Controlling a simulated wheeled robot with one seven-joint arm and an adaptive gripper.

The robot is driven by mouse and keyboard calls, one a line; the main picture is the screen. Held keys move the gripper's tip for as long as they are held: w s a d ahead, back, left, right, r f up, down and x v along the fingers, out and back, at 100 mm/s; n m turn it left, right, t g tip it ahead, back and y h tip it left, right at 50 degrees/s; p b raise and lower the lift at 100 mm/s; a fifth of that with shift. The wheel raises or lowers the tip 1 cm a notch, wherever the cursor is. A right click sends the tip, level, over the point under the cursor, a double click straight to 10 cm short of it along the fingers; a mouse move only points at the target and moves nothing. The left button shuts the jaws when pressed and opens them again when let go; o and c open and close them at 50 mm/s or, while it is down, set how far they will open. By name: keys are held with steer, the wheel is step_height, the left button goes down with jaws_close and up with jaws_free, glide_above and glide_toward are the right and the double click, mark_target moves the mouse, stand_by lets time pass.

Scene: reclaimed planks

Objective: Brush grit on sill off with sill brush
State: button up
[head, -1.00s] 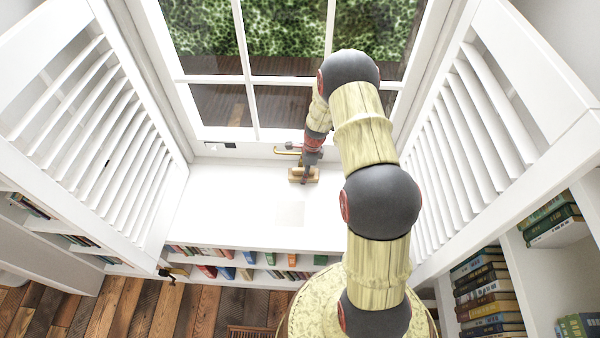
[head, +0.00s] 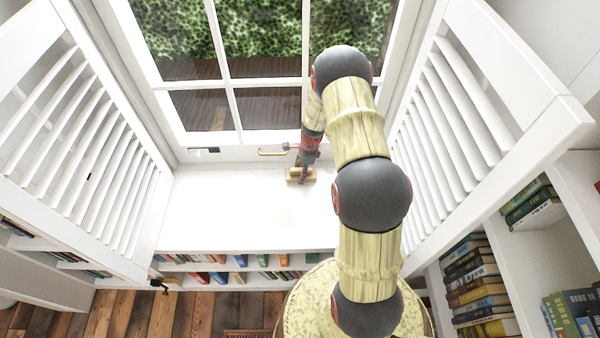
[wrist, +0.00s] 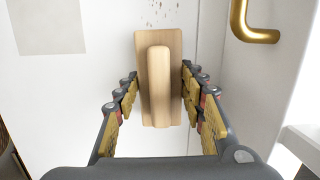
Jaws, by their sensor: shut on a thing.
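The sill brush (wrist: 158,85), a pale wooden block with a raised rounded grip, is between the fingers of my gripper (wrist: 159,88) in the wrist view. My gripper is shut on it. The brush also shows in the head view (head: 293,176), low over the white sill (head: 235,210) near the window. I cannot tell whether its underside touches the sill. Dark specks of grit (wrist: 162,13) lie just beyond the brush's far end in the wrist view. Any grit under the brush is hidden, and I cannot make out grit in the head view.
A brass window handle (head: 272,153) is close to the brush, at the upper right in the wrist view (wrist: 240,20). A pale grey square (wrist: 48,27) lies on the sill. Open louvred shutters (head: 100,160) flank it on both sides. Bookshelves (head: 240,268) run below.

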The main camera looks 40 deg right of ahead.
mark_target(270, 178)
steer(key=shift+w+a+f, duration=0.1)
steer(key=shift+w+a, duration=0.3)
steer(key=shift+a, duration=0.25)
steer(key=shift+w+a, duration=0.4)
steer(key=shift+a, duration=0.2)
steer(key=shift+w+a+r+p, duration=0.1)
steer(key=shift+w+a+p, duration=0.25)
steer(key=shift+w+a, duration=0.3)
steer(key=shift+w+a+r+p, duration=0.1)
steer(key=shift+w+a+p, duration=0.3)
steer(key=shift+a, duration=0.5)
steer(key=shift+w+a+p, duration=0.25)
steer(key=shift+w+a, duration=0.35)
steer(key=shift+a, duration=0.15)
steer(key=shift+w+a+f, duration=0.1)
steer(key=shift+w+a, duration=0.4)
steer(key=shift+a, duration=0.25)
steer(key=shift+w+a+f, duration=0.1)
steer(key=shift+w+a, duration=0.4)
steer(key=shift+a, duration=0.25)
steer(key=shift+s+d+p, duration=0.15)
steer(key=shift+s+d, duration=1.05)
steer(key=shift+d, duration=0.55)
steer(key=shift+s+d+p, duration=0.1)
steer(key=shift+s+d, duration=1.1)
steer(key=shift+d, duration=0.5)
steer(key=shift+s+d+p, duration=0.15)
steer(key=shift+s+d, duration=1.05)
steer(key=shift+d, duration=0.55)
steer(key=shift+r, duration=0.1)
